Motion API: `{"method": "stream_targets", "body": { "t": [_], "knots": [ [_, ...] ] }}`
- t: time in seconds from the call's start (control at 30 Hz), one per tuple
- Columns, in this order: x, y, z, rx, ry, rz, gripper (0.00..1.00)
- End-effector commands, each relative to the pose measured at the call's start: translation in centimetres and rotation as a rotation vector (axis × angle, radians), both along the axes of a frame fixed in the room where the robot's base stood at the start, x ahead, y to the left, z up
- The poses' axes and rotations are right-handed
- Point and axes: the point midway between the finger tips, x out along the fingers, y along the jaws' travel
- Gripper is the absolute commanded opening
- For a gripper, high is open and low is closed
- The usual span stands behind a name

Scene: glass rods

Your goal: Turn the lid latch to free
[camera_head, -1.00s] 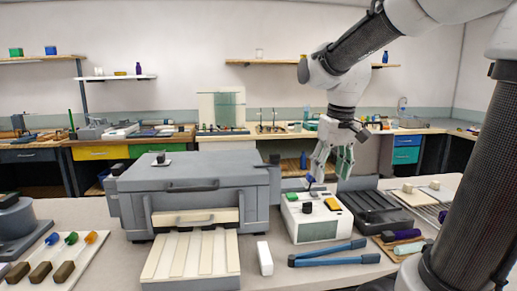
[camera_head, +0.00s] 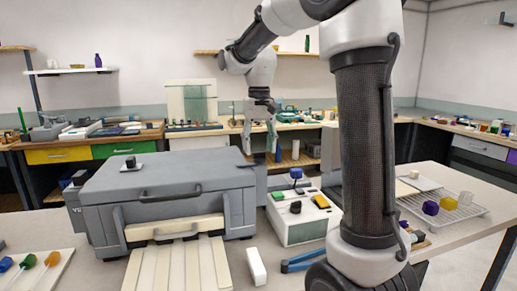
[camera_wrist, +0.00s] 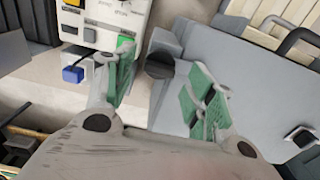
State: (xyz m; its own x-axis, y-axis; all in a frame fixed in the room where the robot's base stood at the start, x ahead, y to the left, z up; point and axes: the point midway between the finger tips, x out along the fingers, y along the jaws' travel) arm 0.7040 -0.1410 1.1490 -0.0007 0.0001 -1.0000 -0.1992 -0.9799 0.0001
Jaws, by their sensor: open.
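A large grey box (camera_head: 180,208) with a closed lid (camera_head: 170,172) stands left of centre in the head view. In the wrist view a dark round knob (camera_wrist: 160,66) sits at the edge of the grey lid (camera_wrist: 245,85); it looks like the latch, but its setting cannot be read. My gripper (camera_head: 260,149) is open and empty, pointing down at the right end of the box. In the wrist view its green-padded fingers (camera_wrist: 163,58) appear on either side of the knob, apart from it. In the head view the knob is not clearly visible.
A white instrument (camera_head: 300,228) with green, black and yellow controls stands close right of the box. A blue knob (camera_head: 296,173) is behind it. A small plate with a black knob (camera_head: 131,162) lies on the lid. Blue-handled tool (camera_head: 300,262) and white block (camera_head: 256,266) lie in front.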

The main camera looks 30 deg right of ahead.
Motion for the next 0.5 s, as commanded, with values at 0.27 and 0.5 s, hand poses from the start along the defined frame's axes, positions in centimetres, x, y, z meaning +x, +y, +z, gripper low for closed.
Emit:
{"method": "stream_targets", "body": {
  "t": [0.27, 0.5],
  "knots": [
    [-0.02, 0.00, -1.25, 0.000, 0.000, 0.000, 0.55],
    [-0.01, 0.00, -1.21, 0.000, 0.000, 0.000, 0.35]
  ]
}}
